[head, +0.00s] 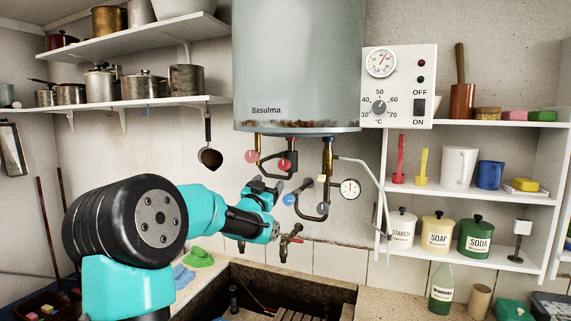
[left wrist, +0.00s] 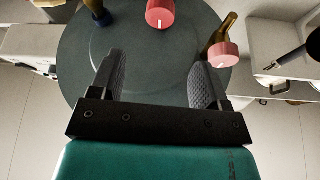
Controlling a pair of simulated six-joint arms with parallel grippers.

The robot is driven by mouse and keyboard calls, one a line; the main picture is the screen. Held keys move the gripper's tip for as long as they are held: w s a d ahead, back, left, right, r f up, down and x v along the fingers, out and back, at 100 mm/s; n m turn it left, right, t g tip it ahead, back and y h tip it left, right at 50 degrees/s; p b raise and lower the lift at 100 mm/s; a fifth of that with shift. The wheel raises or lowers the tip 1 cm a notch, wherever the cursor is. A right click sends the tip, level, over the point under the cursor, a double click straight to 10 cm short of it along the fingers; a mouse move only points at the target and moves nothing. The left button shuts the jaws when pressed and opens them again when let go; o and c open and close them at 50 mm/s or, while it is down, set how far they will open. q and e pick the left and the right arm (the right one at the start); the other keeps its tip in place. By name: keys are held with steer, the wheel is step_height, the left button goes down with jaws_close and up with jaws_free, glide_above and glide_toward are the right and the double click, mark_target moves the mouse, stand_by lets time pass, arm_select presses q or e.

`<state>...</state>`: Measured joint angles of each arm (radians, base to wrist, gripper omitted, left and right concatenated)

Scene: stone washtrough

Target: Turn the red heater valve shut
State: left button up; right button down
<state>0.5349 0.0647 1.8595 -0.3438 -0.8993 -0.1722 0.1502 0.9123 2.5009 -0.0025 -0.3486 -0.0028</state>
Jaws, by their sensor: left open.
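Two red round valve knobs sit on the pipes under the grey water heater (head: 298,65). In the head view one red knob (head: 252,156) is on the left and the other red knob (head: 285,165) is on the right. In the left wrist view, one red knob with a white mark (left wrist: 160,13) is beyond the fingertips, roughly in line with the gap. The other (left wrist: 223,54) is right of the right finger. My left gripper (head: 267,187) is open and empty, just below the red knobs; it also shows in the left wrist view (left wrist: 158,78). My right gripper is not in view.
A tap (head: 290,240) is below. A ladle (head: 210,157) hangs at left. The stone trough (head: 340,300) is below; shelves flank both sides.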

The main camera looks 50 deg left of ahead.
mark_target(283, 165)
arm_select(q)
steer(key=x, duration=1.3)
steer(key=shift+w+a+r, duration=0.1)
steer(key=shift+w+a, duration=0.05)
steer(key=shift+w, duration=0.15)
steer(key=shift+c, duration=0.5)
steer(key=c, duration=0.8)
steer(key=shift+c, duration=0.2)
